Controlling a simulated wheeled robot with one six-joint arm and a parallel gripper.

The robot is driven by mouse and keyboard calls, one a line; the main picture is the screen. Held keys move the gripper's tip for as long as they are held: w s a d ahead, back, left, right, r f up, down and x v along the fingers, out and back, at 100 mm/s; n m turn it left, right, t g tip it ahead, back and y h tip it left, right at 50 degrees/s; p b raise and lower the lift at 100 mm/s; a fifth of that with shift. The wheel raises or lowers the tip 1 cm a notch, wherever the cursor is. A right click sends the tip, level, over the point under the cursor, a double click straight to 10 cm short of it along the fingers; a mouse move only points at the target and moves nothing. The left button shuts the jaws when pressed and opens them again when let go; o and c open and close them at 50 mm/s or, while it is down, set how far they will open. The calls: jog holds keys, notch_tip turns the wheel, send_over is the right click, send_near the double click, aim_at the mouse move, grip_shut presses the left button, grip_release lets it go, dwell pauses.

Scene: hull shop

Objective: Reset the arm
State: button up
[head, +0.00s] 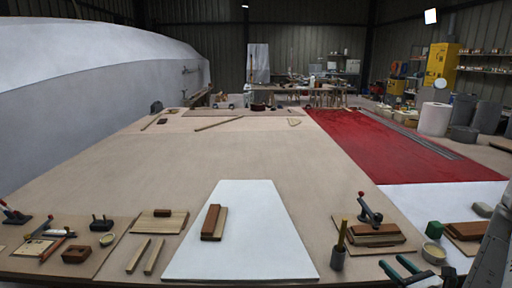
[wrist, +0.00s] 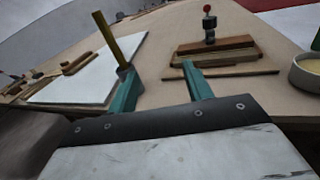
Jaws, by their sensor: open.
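My gripper (head: 392,261) is at the bottom right of the head view, low over the near right part of the bench (head: 190,165). Its two teal fingers are apart, with nothing between them. In the wrist view, my gripper (wrist: 158,68) points across the bench toward a stack of wooden blocks (wrist: 217,47) with a red-knobbed toggle clamp (wrist: 209,25). The stack (head: 375,236) also shows in the head view, just beyond the fingers. Part of my arm is cut off at the right edge of the head view.
A yellow-handled tool (head: 342,234) stands in a dark holder left of my gripper. An open round tin (head: 433,252) and a green block (head: 433,230) are to its right. A white panel (head: 250,250) bears a wooden block. The bench's middle is clear.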

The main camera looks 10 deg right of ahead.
jog(key=s+a+r+n+g+y, duration=0.55)
jog(key=a+n+g, duration=0.25)
jog(key=a+n, duration=0.2)
jog(key=s+a+r+n+g+y, duration=0.45)
jog(key=a+n+g+y, duration=0.2)
jog(key=a+n, duration=0.25)
jog(key=s+r+n+g+h, duration=0.1)
jog(key=s+r+n+h, duration=0.9)
jog(key=r+n+h, duration=0.3)
jog(key=n+h, duration=0.1)
jog(key=n, duration=0.1)
jog(key=shift+s+r+n+h, duration=0.3)
jog(key=shift+s+n+h, duration=0.1)
jog(key=shift+g, duration=0.25)
